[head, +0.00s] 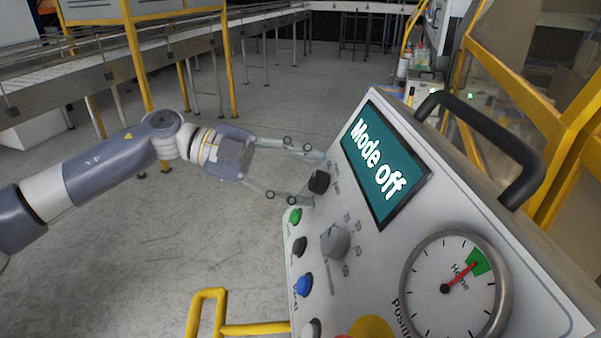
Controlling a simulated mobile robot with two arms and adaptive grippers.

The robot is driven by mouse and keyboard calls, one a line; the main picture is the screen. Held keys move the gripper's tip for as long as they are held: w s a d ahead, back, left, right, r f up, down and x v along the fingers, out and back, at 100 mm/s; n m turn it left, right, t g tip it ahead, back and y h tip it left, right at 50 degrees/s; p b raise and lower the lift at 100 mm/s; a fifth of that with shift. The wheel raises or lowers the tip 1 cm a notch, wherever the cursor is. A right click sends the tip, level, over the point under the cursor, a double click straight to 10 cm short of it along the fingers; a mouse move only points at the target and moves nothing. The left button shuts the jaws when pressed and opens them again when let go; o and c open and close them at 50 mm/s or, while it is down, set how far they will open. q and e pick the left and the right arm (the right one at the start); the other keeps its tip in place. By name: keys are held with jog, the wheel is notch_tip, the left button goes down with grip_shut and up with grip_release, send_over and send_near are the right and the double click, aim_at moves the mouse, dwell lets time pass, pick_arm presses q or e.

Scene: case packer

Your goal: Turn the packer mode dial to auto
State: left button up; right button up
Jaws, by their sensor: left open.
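The packer's control panel (375,240) stands tilted at the right. Its screen (385,165) reads "Mode off". A small black dial (319,182) sits left of the screen, with small labels beside it that I cannot read fully. My left gripper (312,178) comes in from the left, open, with one finger above and one below the black dial. Whether the fingers touch the dial I cannot tell. A grey knob (335,241) with numbers around it is lower on the panel. My right gripper is not in view.
Green (295,215), black (299,246) and blue (303,285) buttons line the panel's left edge. A round gauge (456,289) marked "Home" and a black handle (490,140) are at the right. A yellow rail (240,328) stands below. Conveyors (170,50) stand behind open floor.

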pick_arm(q)
jog(key=shift+c, duration=0.6)
jog(key=c, duration=1)
jog(key=shift+o, duration=0.2)
jog(key=shift+m, duration=0.3)
jog(key=m+b, duration=0.1)
jog(key=m, duration=0.2)
jog(key=shift+d+m+g+y, duration=0.1)
jog(key=shift+m+g+y, duration=0.3)
jog(key=m+y+b, duration=0.1)
jog(key=m, duration=0.2)
jog(key=m+y+b, duration=0.1)
jog(key=m, duration=0.2)
jog(key=shift+w+r+m+g, duration=0.1)
jog(key=shift+r+m+g, duration=0.1)
jog(key=shift+m+g, duration=0.1)
jog(key=m, duration=0.2)
jog(key=m+y+b, duration=0.1)
jog(key=m, duration=0.1)
jog(key=shift+d+y, duration=0.1)
jog(key=shift+y, duration=0.2)
jog(key=m+b, duration=0.1)
jog(key=m, duration=0.1)
jog(key=m+t+y, duration=0.1)
jog(key=m, duration=0.1)
jog(key=shift+r+m+t+b, duration=0.2)
jog(key=shift+m+t+b, duration=0.1)
jog(key=shift+b, duration=0.1)
jog(key=shift+o, duration=0.2)
